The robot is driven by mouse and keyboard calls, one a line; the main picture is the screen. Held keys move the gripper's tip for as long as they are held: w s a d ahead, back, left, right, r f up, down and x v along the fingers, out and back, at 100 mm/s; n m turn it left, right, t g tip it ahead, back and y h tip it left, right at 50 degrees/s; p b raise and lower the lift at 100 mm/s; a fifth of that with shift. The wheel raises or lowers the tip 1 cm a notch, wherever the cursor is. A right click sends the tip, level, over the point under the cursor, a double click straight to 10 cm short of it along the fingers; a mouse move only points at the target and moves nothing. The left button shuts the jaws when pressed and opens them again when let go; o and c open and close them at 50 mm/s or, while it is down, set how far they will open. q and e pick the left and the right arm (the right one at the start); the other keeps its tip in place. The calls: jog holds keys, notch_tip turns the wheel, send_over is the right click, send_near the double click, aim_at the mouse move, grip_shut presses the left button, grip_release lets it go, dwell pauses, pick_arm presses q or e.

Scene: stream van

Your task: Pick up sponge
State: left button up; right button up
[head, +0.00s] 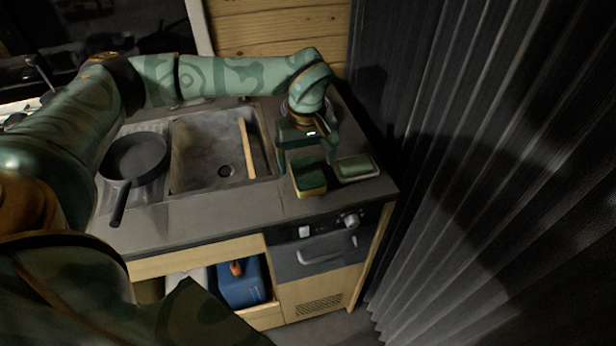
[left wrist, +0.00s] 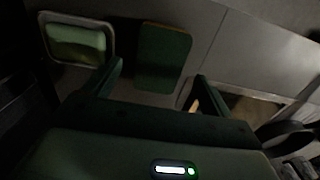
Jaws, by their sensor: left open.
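The sponge (head: 309,178), green on top with a yellow lower layer, lies on the counter right of the sink. My left gripper (head: 307,160) is open just behind and above it, pointing down. In the left wrist view, the sponge (left wrist: 163,55) lies ahead of the open fingers of the left gripper (left wrist: 157,86), roughly in line with the gap between them. Nothing is held, and the fingers look clear of the sponge. My right gripper is in neither view.
A green soap bar in a dish (head: 357,168) stands close right of the sponge; the soap (left wrist: 77,43) is left in the wrist view. The sink (head: 200,160) and a black pan (head: 136,158) are to the left. A dark curtain (head: 480,170) hangs right of the counter.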

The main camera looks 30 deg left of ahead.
aim_at(307, 176)
pick_arm(q)
notch_tip(307, 176, down, 3)
jog(key=shift+r, duration=0.1)
jog(key=shift+r, duration=0.1)
jog(key=c, duration=1.1)
jog(key=shift+o, duration=0.2)
